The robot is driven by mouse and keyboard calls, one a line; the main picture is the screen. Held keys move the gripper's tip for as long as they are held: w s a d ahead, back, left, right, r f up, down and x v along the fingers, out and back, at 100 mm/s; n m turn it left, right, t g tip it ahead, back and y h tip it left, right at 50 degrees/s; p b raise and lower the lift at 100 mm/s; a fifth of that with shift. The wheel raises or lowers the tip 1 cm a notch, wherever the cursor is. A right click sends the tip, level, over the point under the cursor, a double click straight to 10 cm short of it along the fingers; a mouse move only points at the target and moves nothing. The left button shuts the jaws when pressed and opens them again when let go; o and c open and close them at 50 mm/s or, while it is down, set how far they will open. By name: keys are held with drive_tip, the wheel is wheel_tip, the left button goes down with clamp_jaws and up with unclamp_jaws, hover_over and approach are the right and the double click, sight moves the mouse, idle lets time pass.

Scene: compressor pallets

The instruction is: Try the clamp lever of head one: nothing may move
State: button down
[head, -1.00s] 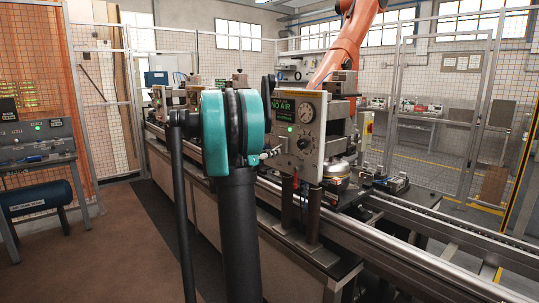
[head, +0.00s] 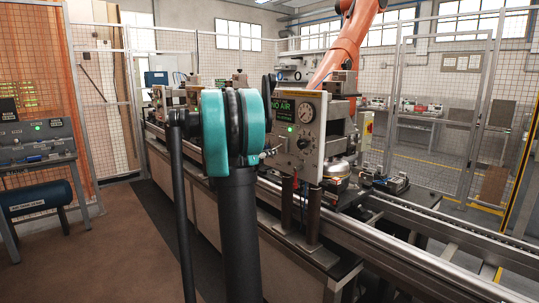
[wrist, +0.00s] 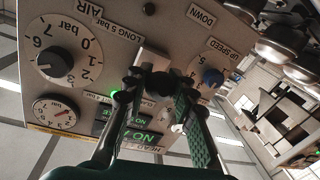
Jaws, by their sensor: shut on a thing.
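The control panel of a compressor head (head: 318,160) stands just right of my teal arm in the head view, with a dial gauge and a green-lettered "NO AIR" display. In the wrist view the panel (wrist: 105,20) fills the upper left, tilted, with a bar scale, a black knob and a small gauge. My gripper (wrist: 157,85) is at the panel face, its fingers closed in on a small part there. A pale grey block, seemingly the clamp lever (wrist: 153,62), shows just beyond the fingertips. The fingers hide much of it, so its exact shape is unclear.
A conveyor rail (head: 400,255) runs along the line to the front right. A silver rounded part (head: 337,168) sits beside the panel. An orange robot arm (head: 345,45) stands behind. Mesh fencing (head: 455,110) encloses the far side. Brown floor (head: 90,250) is free at left.

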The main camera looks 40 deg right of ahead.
drive_tip(key=shift+a+r+g+y, duration=0.15)
drive_tip(key=shift+r+g+y, duration=0.15)
drive_tip(key=shift+r+y, duration=0.65)
drive_tip(key=r+y, duration=0.1)
drive_tip(key=y, duration=0.1)
drive_tip(key=shift+r+m+y, duration=0.1)
drive_tip(key=shift+m+y, duration=0.2)
drive_tip(key=shift+y, duration=0.05)
drive_tip(key=shift+d+r+g+y, duration=0.2)
drive_tip(key=shift+r+y, duration=0.4)
drive_tip(key=shift+y, duration=0.45)
drive_tip(key=shift+d+r+g+y, duration=0.2)
drive_tip(key=shift+r+y, duration=0.4)
drive_tip(key=shift+y, duration=0.45)
drive_tip(key=c, duration=1.2)
unclamp_jaws()
drive_tip(key=v, duration=1.2)
drive_tip(key=shift+w+r, duration=0.1)
